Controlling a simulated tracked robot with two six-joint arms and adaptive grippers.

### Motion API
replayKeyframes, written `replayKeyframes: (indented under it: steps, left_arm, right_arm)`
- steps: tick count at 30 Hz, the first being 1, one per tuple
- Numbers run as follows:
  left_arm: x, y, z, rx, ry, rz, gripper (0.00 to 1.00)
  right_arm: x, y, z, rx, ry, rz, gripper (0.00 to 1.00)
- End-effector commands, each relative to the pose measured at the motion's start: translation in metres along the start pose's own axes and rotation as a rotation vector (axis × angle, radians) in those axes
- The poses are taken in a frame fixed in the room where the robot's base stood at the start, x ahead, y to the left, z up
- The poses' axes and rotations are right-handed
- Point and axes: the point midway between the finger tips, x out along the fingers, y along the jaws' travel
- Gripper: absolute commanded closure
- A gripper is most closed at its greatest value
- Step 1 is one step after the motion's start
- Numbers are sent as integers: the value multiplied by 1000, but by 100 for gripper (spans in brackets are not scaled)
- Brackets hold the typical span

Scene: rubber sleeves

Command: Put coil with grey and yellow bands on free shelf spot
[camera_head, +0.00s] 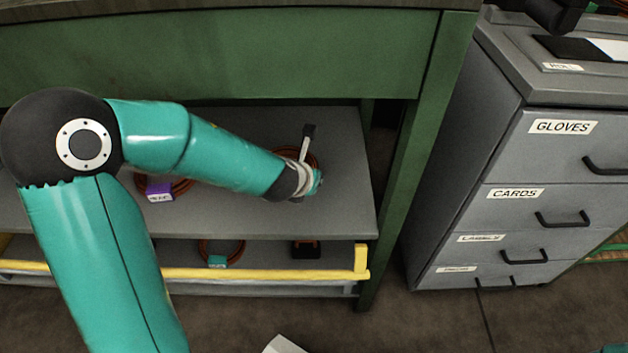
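My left arm reaches from the left across the upper grey shelf (340,215) under the green bench. Its gripper (307,140) is at the right part of this shelf, with one dark-tipped finger showing. The rest of the gripper is hidden behind the wrist, so I cannot tell if it is open or shut. A reddish-orange coil (312,158) shows partly behind the wrist, at the gripper. Its bands are hidden, and I cannot tell if it is held. My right gripper is not in view.
A coil with a purple tag (160,188) lies on the upper shelf, partly behind my arm. The lower shelf, edged by a yellow rail (300,273), holds a coil with a teal tag (217,260) and a black-and-orange item (305,249). A grey drawer cabinet (470,140) stands right.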

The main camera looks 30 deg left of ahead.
Motion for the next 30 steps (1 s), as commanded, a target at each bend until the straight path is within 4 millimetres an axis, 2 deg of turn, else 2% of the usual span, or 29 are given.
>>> replayKeyframes:
  steps: [8, 9, 13, 24, 30]
  left_arm:
    - [0, 1, 1, 2, -4, 2, 100]
    - [1, 0, -1, 0, 2, 0, 78]
    - [0, 0, -1, -1, 2, 0, 57]
    - [-2, 1, 1, -1, 2, 1, 57]
    - [-26, 1, 3, -2, 1, 1, 57]
  right_arm:
    - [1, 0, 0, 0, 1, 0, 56]
    - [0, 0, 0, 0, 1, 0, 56]
    - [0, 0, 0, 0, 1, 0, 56]
    - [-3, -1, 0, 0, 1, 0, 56]
    - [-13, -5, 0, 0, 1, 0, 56]
